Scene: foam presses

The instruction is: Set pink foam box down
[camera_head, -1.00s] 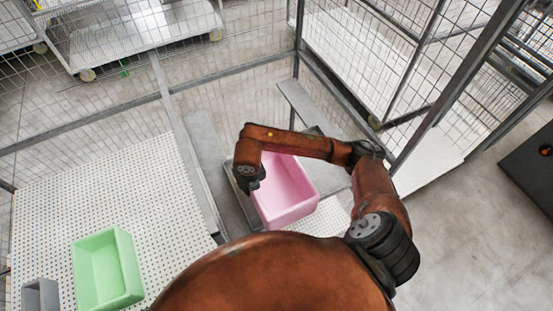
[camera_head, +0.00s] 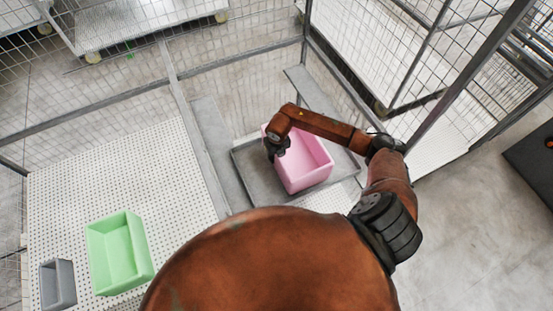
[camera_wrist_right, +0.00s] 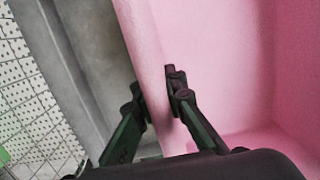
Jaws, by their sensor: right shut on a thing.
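The pink foam box (camera_head: 308,166) is an open-topped box in the head view, over the grey tray (camera_head: 255,180) near the middle. I cannot tell whether its underside touches the tray. My right gripper (camera_head: 276,148) is at the box's left wall. In the wrist view my right gripper (camera_wrist_right: 158,98) has one finger on each side of the pink wall (camera_wrist_right: 150,50) and is shut on it. My left gripper is not in view.
A green foam box (camera_head: 120,255) and a small grey box (camera_head: 57,284) stand on the white perforated table (camera_head: 130,165) at left. Mesh fencing with metal posts (camera_head: 305,45) encloses the back and right. Part of the grey tray is bare left of the pink box.

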